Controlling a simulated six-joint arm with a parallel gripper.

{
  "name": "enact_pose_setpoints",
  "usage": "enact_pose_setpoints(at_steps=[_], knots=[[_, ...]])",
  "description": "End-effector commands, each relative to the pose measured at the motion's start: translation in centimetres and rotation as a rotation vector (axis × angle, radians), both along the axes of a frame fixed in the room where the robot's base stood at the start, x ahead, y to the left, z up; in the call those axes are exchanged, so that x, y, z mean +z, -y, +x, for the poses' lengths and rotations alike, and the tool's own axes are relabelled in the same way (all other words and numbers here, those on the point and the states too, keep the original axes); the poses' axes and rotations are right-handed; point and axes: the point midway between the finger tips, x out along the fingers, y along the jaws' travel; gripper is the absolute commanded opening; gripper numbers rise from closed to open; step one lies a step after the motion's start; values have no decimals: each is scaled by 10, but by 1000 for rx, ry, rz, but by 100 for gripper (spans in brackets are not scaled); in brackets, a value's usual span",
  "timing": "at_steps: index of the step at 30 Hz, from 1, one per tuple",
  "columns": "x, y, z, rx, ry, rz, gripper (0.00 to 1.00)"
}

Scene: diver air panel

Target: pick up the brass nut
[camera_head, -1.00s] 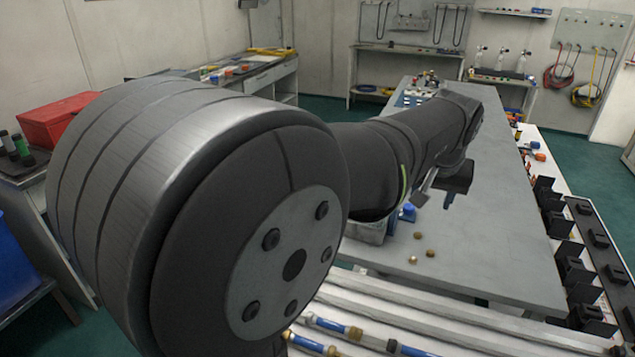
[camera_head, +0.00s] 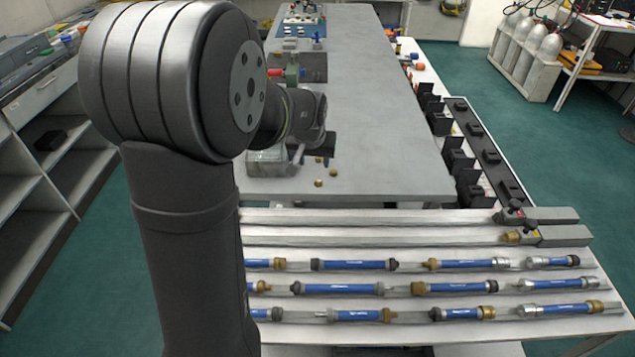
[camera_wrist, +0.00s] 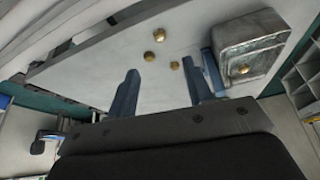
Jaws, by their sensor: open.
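Three small brass nuts lie loose on the grey bench; in the head view one brass nut (camera_head: 318,184) is nearest the bench's front edge and another (camera_head: 334,172) is to its right. In the wrist view the three loose nuts show as one (camera_wrist: 159,35), a second (camera_wrist: 149,56) and a third (camera_wrist: 174,66). Another brass piece (camera_wrist: 242,70) lies inside a clear-walled tray (camera_wrist: 250,35). My gripper (camera_wrist: 159,67) is open and empty, its two fingers pointing toward the bench with the nuts beyond and between their tips. My arm partly hides the tray in the head view.
The tray is close to one finger in the wrist view. In front of the bench are pale rails and several blue hose pieces (camera_head: 350,265). Black holders (camera_head: 457,160) line the right side. The bench's right part (camera_head: 385,130) is clear.

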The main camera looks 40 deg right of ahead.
Motion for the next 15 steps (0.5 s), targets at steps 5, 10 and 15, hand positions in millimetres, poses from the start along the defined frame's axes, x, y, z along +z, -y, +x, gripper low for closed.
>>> enact_pose_setpoints(at_steps=[5,10,15], knots=[[-33,10,8,0,-1,3,47],[-59,19,15,0,-1,3,47],[-73,24,18,0,0,1,47]])
